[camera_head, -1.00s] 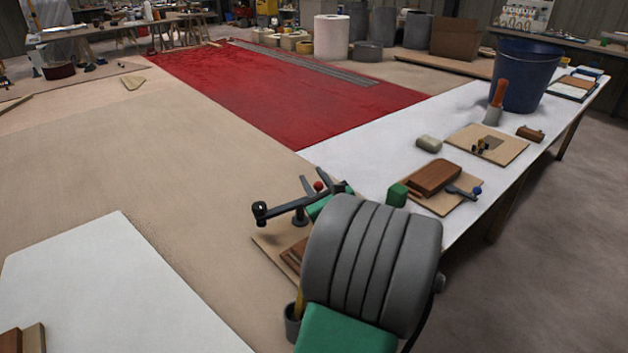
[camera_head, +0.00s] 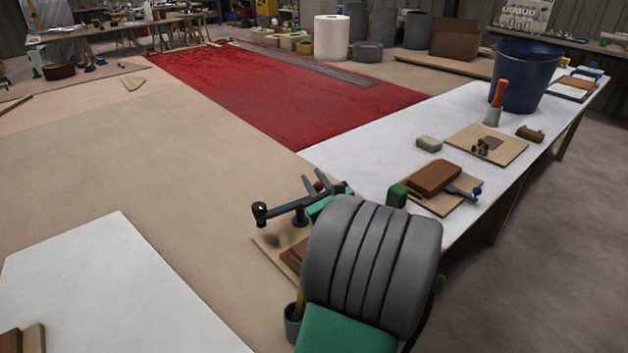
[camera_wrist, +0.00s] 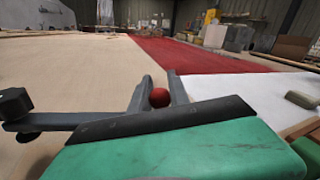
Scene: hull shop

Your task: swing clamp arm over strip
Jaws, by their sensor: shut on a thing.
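My gripper (camera_head: 321,182) is at the lower middle of the head view, beyond my grey wrist. In the wrist view my gripper (camera_wrist: 160,78) has its two grey fingers closed around a red ball knob (camera_wrist: 159,97). The knob also shows between the fingers in the head view (camera_head: 318,186). The dark clamp arm (camera_head: 284,210) reaches left from there and ends in a black pad (camera_head: 260,212). The pad hangs over the plywood board. A brown wood strip (camera_head: 292,256) lies on that board, partly hidden by my wrist. The clamp arm also shows in the wrist view (camera_wrist: 58,122).
A second board to the right holds a brown block (camera_head: 434,178) and a lever with a blue knob (camera_head: 477,190). A blue bucket (camera_head: 525,78) stands farther back on the white table (camera_head: 370,150).

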